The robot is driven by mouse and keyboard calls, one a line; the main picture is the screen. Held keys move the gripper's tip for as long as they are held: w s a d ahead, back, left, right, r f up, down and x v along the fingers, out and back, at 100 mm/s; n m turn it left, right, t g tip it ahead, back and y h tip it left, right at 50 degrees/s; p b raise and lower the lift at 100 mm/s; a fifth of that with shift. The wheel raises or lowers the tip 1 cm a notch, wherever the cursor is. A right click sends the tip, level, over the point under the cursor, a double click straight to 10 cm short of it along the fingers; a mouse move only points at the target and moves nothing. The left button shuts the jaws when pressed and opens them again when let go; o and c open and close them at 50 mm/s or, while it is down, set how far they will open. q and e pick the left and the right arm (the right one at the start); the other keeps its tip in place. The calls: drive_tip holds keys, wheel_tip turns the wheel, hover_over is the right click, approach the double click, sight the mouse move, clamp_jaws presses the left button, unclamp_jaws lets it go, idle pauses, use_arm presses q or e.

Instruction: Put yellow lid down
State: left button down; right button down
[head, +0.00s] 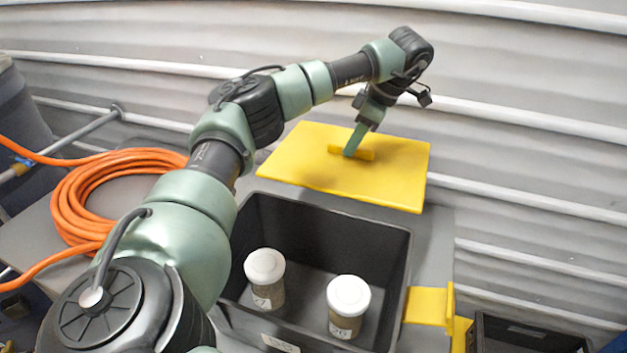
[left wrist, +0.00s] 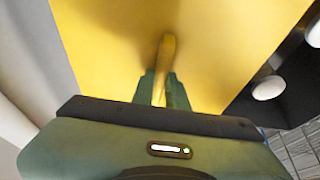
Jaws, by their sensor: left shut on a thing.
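The yellow lid (head: 310,165) is a flat square plate with a bar handle (head: 362,153) on top. It is behind the black hopper bin (head: 400,262), over the back of the grey table. I cannot tell whether its underside touches the table. My left gripper (head: 354,142) is shut on the handle from above. In the left wrist view the lid (left wrist: 215,50) fills most of the picture, and the fingers (left wrist: 162,92) are on both sides of its handle. My right gripper is not in view.
The open bin holds two white-capped jars (head: 265,266) (head: 349,294). A coiled orange hose (head: 95,190) lies at the left of the table. A yellow bracket (head: 428,305) is right of the bin. A corrugated wall (head: 530,130) stands close behind the lid. Another dark bin (head: 520,335) is at lower right.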

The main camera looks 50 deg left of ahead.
use_arm(q)
wheel_tip(320, 180, down, 19)
drive_tip(key=shift+f+b, duration=0.15)
drive_tip(key=shift+b, duration=0.4)
drive_tip(key=shift+f, duration=0.1)
drive_tip(key=shift+f, duration=0.1)
drive_tip(key=c, duration=1.4)
unclamp_jaws()
